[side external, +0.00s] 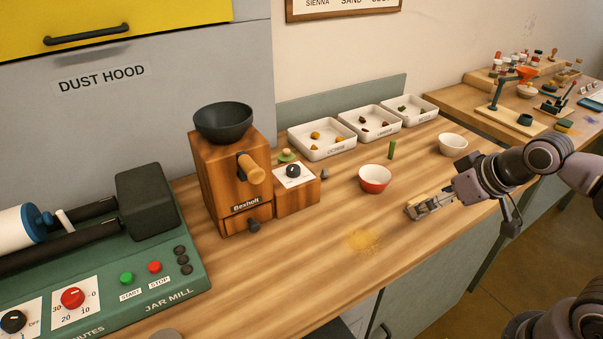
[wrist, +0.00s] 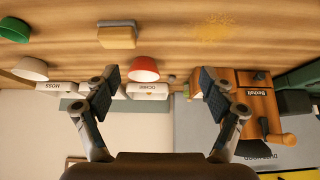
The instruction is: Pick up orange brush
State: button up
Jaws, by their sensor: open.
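The orange brush shows in the wrist view as a small yellow-orange block (wrist: 117,38) on the wooden table, past the fingertips and toward the left finger. In the side view the brush (side external: 412,210) is near the right front of the table, partly hidden by my gripper. My gripper (side external: 436,206) comes in from the right, low over the table. In the wrist view its two fingers (wrist: 160,78) are spread wide with nothing between them. I cannot tell from the side view whether a finger touches the brush.
A red bowl (side external: 375,179) and a white bowl (side external: 453,145) stand behind the brush. A green stick (side external: 391,150) stands upright near white trays (side external: 322,152). A wooden mill (side external: 231,185) is to the left. Yellow powder (side external: 362,241) lies on otherwise clear front table.

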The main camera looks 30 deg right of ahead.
jog(key=shift+d+r, duration=0.1)
jog(key=w+d+r+m+g+h, duration=0.1)
jog(key=w+d+r+m, duration=0.15)
jog(key=d, duration=0.45)
jog(key=w+d+r+m+g, duration=0.2)
jog(key=w+d+m, duration=0.15)
jog(key=d, duration=0.35)
jog(key=w+d+r+m+g+h, duration=0.1)
jog(key=w+d+r+m, duration=0.15)
jog(key=d, duration=0.45)
jog(key=s+d+f+m+g, duration=0.1)
jog(key=d+m, duration=0.1)
jog(key=d, duration=0.5)
jog(key=s+d+f+m+g+y, duration=0.1)
jog(key=d+f+m, duration=0.1)
jog(key=d, duration=0.5)
jog(key=s+d+f+m+g+y, duration=0.1)
jog(key=s+d+f+m, duration=0.1)
jog(key=d+m, duration=0.2)
jog(key=shift+d+f+m, duration=0.15)
jog(key=shift+d+m, duration=0.1)
jog(key=shift+d, duration=1.6)
jog(key=shift+s+d+f, duration=0.1)
jog(key=shift+d+f, duration=0.1)
jog(key=shift+f, duration=0.4)
jog(key=f, duration=0.9)
jog(key=shift+w+a+f, duration=0.15)
jog(key=shift+w+f, duration=0.05)
jog(key=shift+f, duration=0.2)
jog(key=c, duration=1.3)
